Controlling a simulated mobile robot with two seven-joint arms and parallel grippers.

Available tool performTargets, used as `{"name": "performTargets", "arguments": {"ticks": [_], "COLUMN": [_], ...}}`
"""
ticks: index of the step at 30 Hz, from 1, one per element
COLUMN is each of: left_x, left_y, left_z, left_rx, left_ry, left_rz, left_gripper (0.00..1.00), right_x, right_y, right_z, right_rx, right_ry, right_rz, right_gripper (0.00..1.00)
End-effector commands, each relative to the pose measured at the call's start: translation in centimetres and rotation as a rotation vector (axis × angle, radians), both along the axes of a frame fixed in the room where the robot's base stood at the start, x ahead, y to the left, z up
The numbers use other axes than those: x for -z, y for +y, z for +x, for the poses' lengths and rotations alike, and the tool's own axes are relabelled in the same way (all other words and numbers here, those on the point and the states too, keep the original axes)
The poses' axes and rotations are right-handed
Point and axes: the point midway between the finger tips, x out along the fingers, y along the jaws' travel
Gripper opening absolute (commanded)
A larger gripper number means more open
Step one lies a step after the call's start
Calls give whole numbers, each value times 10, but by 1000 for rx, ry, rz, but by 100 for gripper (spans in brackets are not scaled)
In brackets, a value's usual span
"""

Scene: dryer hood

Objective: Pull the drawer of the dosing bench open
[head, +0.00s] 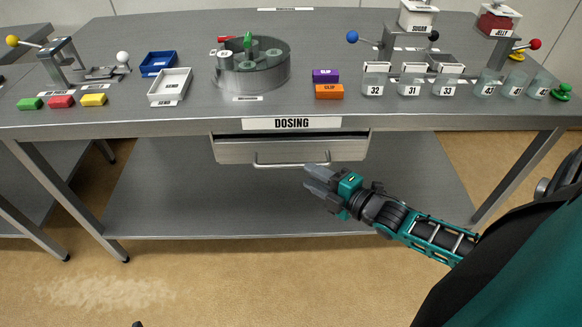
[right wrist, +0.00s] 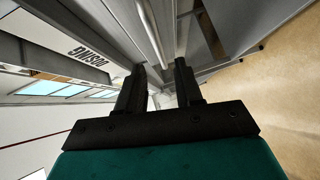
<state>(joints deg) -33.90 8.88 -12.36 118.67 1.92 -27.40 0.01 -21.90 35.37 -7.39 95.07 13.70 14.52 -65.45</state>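The dosing bench (head: 200,115) is a grey metal table with a DOSING label on its front edge. Its drawer (head: 235,151) hangs under the middle of the top, with a bar handle (head: 291,165) across its lower front. The handle also shows in the right wrist view (right wrist: 151,32), beyond the fingers.
A lower shelf (head: 200,210) spans between the bench legs. On the top stand a round carousel (head: 270,80), a white tray (head: 175,82), coloured blocks and several numbered cups.

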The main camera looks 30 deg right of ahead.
Motion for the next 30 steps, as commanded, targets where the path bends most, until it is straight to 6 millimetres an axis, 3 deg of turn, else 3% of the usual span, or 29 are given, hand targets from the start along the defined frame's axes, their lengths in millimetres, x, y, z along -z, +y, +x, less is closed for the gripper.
{"name": "performTargets", "arguments": {"ticks": [6, 12, 26, 30], "left_x": [14, 19, 20, 20], "left_y": [0, 0, -1, -1], "left_z": [-2, -2, -1, -1], "left_rx": [0, 0, -5, -6], "left_ry": [5, 5, 5, 4], "left_rz": [0, 0, -5, -7], "left_gripper": [43, 43, 43, 43], "right_x": [7, 10, 10, 10], "right_y": [9, 15, 18, 18], "right_z": [37, 60, 69, 69], "right_rx": [0, 0, 1, 0], "right_ry": [-2, 0, 2, 1], "right_rz": [1, 2, 0, 1], "right_gripper": [35, 35, 35, 23]}}
